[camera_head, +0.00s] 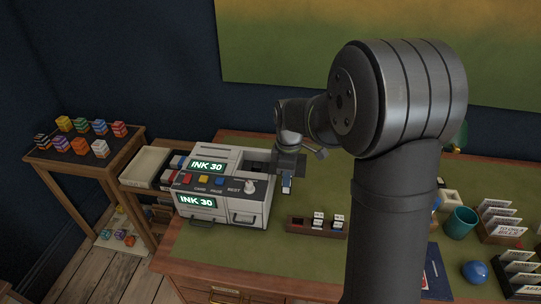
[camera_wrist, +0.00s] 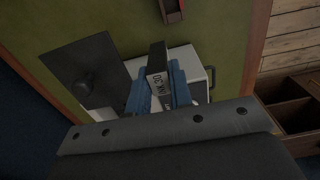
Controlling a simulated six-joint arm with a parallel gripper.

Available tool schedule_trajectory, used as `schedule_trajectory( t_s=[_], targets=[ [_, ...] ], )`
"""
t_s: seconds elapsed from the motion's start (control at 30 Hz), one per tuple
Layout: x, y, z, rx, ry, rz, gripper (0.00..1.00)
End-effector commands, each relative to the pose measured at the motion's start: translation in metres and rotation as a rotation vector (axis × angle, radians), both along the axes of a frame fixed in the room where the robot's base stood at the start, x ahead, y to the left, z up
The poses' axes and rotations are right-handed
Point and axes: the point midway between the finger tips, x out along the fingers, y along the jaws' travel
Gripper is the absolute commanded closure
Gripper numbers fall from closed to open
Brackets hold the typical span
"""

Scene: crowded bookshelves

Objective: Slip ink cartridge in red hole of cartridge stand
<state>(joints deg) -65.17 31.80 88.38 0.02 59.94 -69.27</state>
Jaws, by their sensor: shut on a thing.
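My gripper (camera_head: 287,184) is in the air to the right of the printer-like machine in the head view. In the wrist view its blue fingers (camera_wrist: 159,88) are shut on the ink cartridge (camera_wrist: 158,82), a black block with a white label that seems to read INK 30. A small dark wooden stand (camera_head: 307,231) with several white-topped pieces lies on the green desk, below and to the right of my gripper; I take it for the cartridge stand. One end shows at the top of the wrist view (camera_wrist: 173,11). I cannot make out its red hole.
The machine (camera_head: 236,213), with two INK 30 displays and coloured buttons, stands close to my gripper on the left. A side table (camera_head: 75,160) with coloured blocks is farther left. A teal cup (camera_head: 460,222), a blue ball (camera_head: 474,271) and card racks (camera_head: 507,233) are at the right.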

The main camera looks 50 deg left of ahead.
Motion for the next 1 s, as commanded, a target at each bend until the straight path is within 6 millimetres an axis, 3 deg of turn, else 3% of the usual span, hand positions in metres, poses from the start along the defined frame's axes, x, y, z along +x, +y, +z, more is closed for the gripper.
schedule_trajectory(
  t_s=[0.1, 0.3, 0.73, 1.0],
  targets=[
    [0.006, -0.030, -0.018, -0.001, 0.001, 0.001, 1.00],
    [0.009, -0.054, -0.031, 0.001, 0.000, 0.008, 1.00],
    [0.009, -0.056, -0.034, 0.002, -0.001, 0.010, 1.00],
    [0.009, -0.056, -0.050, 0.000, 0.000, 0.010, 1.00]
  ],
)
